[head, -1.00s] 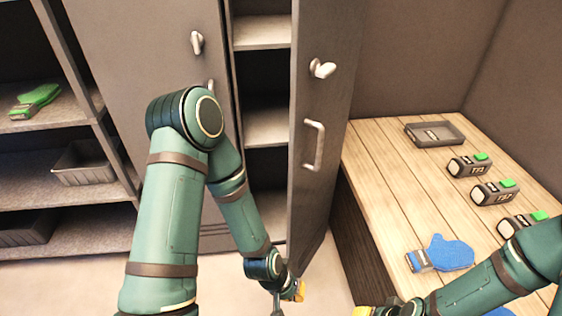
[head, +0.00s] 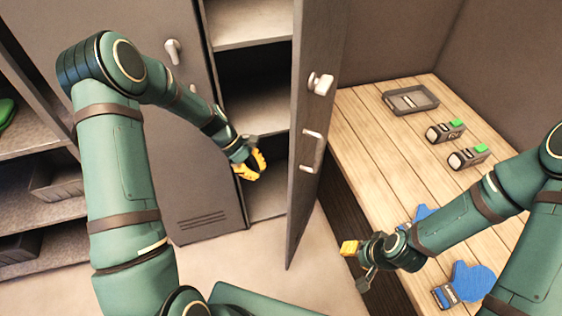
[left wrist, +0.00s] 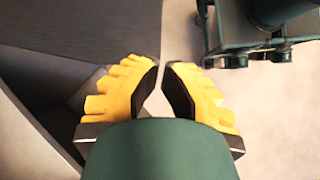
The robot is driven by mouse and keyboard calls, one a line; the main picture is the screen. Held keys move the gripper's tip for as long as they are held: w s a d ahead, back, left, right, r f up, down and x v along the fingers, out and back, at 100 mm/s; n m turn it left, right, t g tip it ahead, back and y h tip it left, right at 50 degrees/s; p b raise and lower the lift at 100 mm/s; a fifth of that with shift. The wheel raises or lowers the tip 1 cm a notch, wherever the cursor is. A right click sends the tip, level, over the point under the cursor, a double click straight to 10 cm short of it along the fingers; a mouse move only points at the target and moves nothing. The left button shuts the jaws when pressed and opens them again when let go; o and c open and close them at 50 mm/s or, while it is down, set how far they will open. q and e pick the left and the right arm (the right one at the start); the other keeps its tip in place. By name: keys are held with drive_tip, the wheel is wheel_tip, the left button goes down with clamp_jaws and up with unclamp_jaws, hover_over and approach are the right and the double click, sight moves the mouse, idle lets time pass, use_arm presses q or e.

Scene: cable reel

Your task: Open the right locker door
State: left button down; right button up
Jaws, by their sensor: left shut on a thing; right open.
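The right locker door (head: 308,150) stands swung outward, seen nearly edge-on, with a pale bar handle (head: 312,150) and a latch knob (head: 321,84) on its face. Behind it the locker's shelves show. My left gripper (head: 256,166) is in front of the opening, left of the door and apart from it. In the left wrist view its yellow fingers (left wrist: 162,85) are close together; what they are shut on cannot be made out. My right gripper (head: 355,264) is open, right of the door's lower end and beside the bench, apart from the door.
The left locker door (head: 150,130) is closed. A wooden bench (head: 375,140) at right holds a tray (head: 410,99), dark devices with green tops (head: 446,131) and blue items (head: 472,281). Open shelves (head: 45,145) stand at far left. Floor (head: 240,265) is clear before the locker.

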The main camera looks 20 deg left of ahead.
use_arm(q)
drive_tip(key=w+a+r+n+h+p, duration=0.1)
drive_tip(key=w+a+r+n, duration=0.15)
drive_tip(key=r, duration=0.35)
drive_tip(key=d+r+x, duration=0.2)
drive_tip(key=x, duration=1)
drive_tip(key=shift+s, duration=0.35)
use_arm(e)
drive_tip(key=shift+w+a+r, duration=0.1)
drive_tip(key=shift+w+r, duration=0.05)
drive_tip(key=shift+r, duration=0.7)
use_arm(q)
drive_tip(key=shift+d+m, duration=0.15)
drive_tip(key=shift+m, duration=0.1)
